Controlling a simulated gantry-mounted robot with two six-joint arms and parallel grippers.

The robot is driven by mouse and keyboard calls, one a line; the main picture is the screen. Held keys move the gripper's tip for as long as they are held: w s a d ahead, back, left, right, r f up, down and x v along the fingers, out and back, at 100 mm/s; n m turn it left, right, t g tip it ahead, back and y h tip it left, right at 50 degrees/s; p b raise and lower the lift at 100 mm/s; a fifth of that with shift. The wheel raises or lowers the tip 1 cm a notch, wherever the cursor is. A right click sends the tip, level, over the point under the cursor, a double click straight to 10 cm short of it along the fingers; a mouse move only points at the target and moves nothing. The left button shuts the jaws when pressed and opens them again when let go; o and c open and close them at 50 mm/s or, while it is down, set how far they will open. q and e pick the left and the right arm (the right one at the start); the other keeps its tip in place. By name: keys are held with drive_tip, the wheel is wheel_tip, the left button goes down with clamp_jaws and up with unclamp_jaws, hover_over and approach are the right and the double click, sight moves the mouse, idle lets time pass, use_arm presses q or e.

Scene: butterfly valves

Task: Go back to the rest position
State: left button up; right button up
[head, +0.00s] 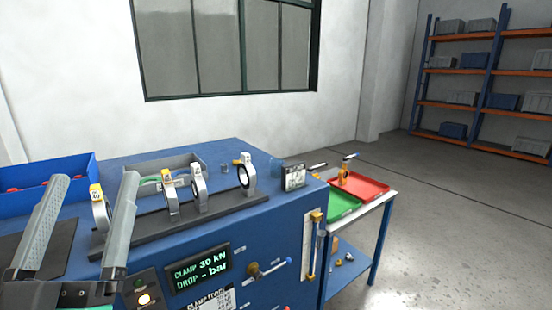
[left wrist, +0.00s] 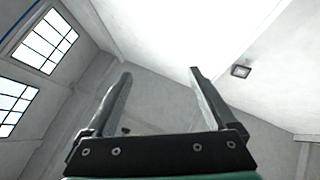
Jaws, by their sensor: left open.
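My left gripper (head: 82,228) is at the lower left of the head view, fingers pointing up and spread apart with nothing between them. In the left wrist view its two fingers (left wrist: 160,95) stand apart against the bare wall and ceiling. It overlaps the left end of the blue bench (head: 226,155) in the picture; its distance from the bench cannot be told. My right gripper is not in view. Several ring-shaped valve parts, among them one valve ring (head: 247,175), stand upright in a row on a dark rail (head: 150,228) on the bench.
A blue bin (head: 60,166) stands at the bench's left. A grey tray (head: 150,162) lies behind the rail. The bench front carries a display (head: 202,268) and a handle (head: 268,268). A side cart holds a red tray (head: 358,187) and a green tray (head: 341,206). Floor at right is clear.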

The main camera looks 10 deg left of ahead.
use_arm(q)
drive_tip(key=s+d+r+m+t+h, duration=0.3)
drive_tip(key=s+d+r+h, duration=0.25)
drive_tip(key=r+h, duration=0.2)
wheel_tip(320, 180, up, 38)
drive_tip(key=w+d+m+h+p, duration=0.1)
drive_tip(key=p, duration=3.7)
drive_tip(key=shift+d+f+g+h, duration=0.15)
drive_tip(key=shift+f+g+h, duration=0.1)
drive_tip(key=shift+g+h, duration=0.1)
drive_tip(key=shift+w, duration=0.1)
